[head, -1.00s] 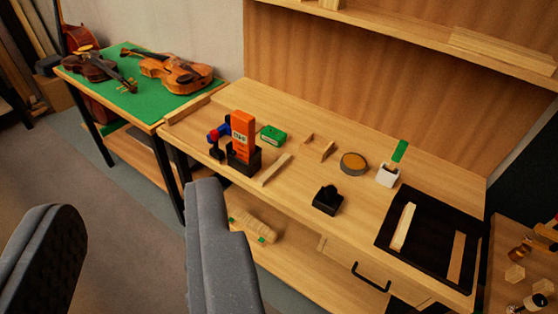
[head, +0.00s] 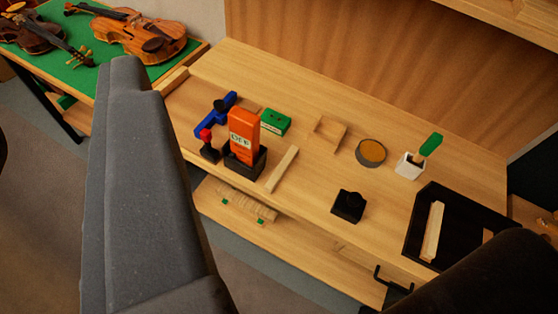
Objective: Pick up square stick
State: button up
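A pale, straight wooden stick (head: 282,169) lies on the bench, right of an orange box in a black holder. Another pale stick (head: 433,230) lies in the black tray at the right. I cannot tell for certain which one the task calls the square stick. My gripper (head: 318,152) is open and empty, its parts looming large in front of the camera. A grey finger stands at left and a dark shape, apparently the other finger, fills the lower right corner. Neither touches a stick. The dark shape hides part of the tray.
Around the first stick stand the orange box (head: 243,134), a blue tool (head: 215,116), a green box (head: 275,122), a small wooden bracket (head: 330,131), a round tin (head: 370,152), a black block (head: 348,206) and a white cup (head: 410,165). Violins (head: 140,35) lie at upper left.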

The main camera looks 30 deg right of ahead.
jog(key=w+a+f+m+t+p, duration=0.1)
jog(key=w+a+f+m, duration=0.1)
jog(key=w+f, duration=0.55)
jog(key=w+a+f+m+p, duration=0.15)
jog(key=w+f, duration=0.35)
jog(key=w, duration=0.6)
jog(key=m+g+h, duration=0.7)
jog(key=g+h, duration=0.2)
jog(key=h, duration=0.2)
send_near(277, 174)
jog(key=shift+t, duration=0.3)
jog(key=x, duration=0.2)
jog(key=b+x, duration=0.1)
jog(key=x, duration=0.1)
jog(key=shift+s+d+f, duration=0.1)
jog(key=shift+s+f, duration=0.25)
jog(key=shift+w+b+x, duration=0.2)
jog(key=shift+b+x, duration=0.55)
jog(key=shift+x, duration=2.3)
jog(key=shift+r, duration=0.25)
grip_shut()
